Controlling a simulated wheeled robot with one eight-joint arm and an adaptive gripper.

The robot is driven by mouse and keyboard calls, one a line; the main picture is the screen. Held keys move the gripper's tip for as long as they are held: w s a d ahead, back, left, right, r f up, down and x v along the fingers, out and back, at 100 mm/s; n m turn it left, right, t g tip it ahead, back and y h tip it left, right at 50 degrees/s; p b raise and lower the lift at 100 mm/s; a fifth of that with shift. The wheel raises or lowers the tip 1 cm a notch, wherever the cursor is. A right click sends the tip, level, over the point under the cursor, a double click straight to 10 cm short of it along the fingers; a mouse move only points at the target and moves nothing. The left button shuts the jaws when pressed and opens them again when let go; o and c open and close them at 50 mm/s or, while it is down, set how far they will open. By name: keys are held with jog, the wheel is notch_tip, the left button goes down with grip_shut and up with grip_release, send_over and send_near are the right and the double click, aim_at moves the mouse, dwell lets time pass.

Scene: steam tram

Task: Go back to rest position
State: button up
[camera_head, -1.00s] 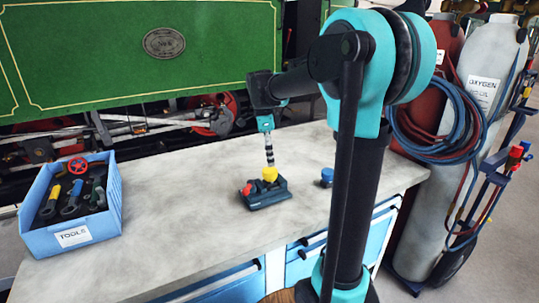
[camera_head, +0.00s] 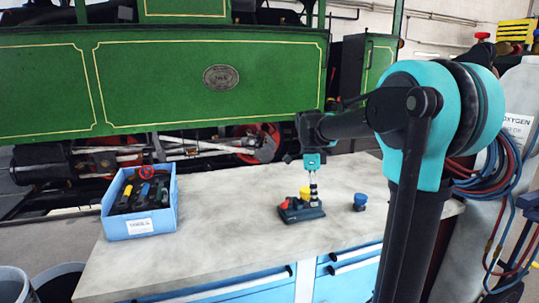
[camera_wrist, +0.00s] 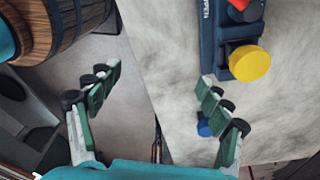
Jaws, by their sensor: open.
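My gripper (camera_head: 313,192) hangs fingers-down over the workbench in the head view, close to the dark blue control box (camera_head: 302,214). That box carries a yellow button (camera_head: 304,192) and a red button (camera_head: 284,205). In the wrist view my gripper (camera_wrist: 158,92) is open, with its two green-padded fingers wide apart and nothing between them. The yellow button (camera_wrist: 250,63) and the box (camera_wrist: 209,38) lie beyond the right finger there, outside the jaws. Whether a finger touches the box cannot be told.
A small blue-topped object (camera_head: 360,198) stands right of the box. A blue tool bin (camera_head: 138,226) sits at the bench's left end. Gas cylinders (camera_head: 518,100) stand at right, a green tram (camera_head: 150,85) behind. A wooden barrel (camera_wrist: 55,25) is near the bench edge.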

jog(key=s+d+f+n+t, duration=0.2)
jog(key=s+f+n, duration=0.7)
jog(key=s, duration=0.2)
jog(key=s+d+f+n+t+y, duration=0.1)
jog(key=s+d+f+n+t, duration=0.1)
jog(key=s+f+n, duration=0.7)
jog(key=s+n, duration=0.1)
jog(key=s, duration=0.1)
jog(key=shift+s+f, duration=0.35)
jog(key=shift+s, duration=0.05)
